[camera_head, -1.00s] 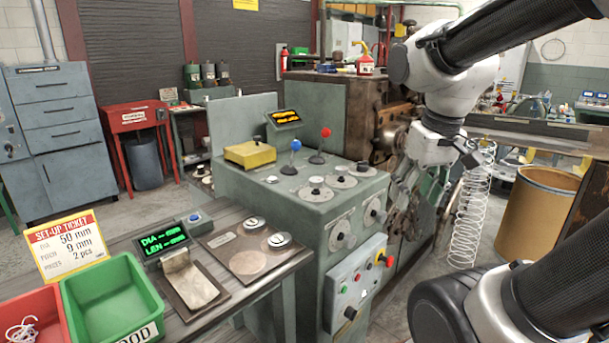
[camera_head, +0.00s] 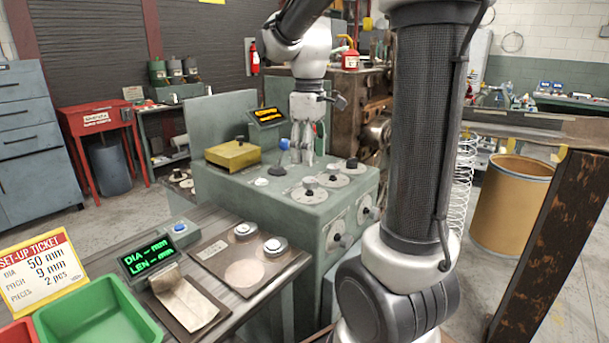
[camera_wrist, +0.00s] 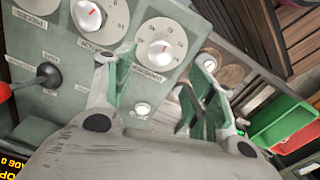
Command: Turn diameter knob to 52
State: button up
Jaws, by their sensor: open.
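In the wrist view a dial (camera_wrist: 160,48) with a red pointer shows just beyond the fingers, with another dial (camera_wrist: 88,15) farther up. Their labels are too blurred to read surely, so I cannot tell for certain which is the diameter knob. My gripper (camera_head: 307,150) points down above the coiler's top, behind the dials. In the wrist view its fingers (camera_wrist: 160,78) are spread apart and empty, not touching any knob.
A blue-ball lever (camera_head: 284,145) stands left of my gripper; a red ball (camera_wrist: 4,92) shows at the wrist view's edge. A yellow box (camera_head: 233,155) and orange display (camera_head: 268,117) are nearby. The ticket (camera_head: 40,270) reads 50 mm diameter. The DIA/LEN display (camera_head: 150,253) shows dashes.

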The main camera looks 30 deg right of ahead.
aim_at(309, 179)
notch_tip(309, 179, down, 6)
jog(key=shift+f, duration=0.2)
jog(key=c, duration=1)
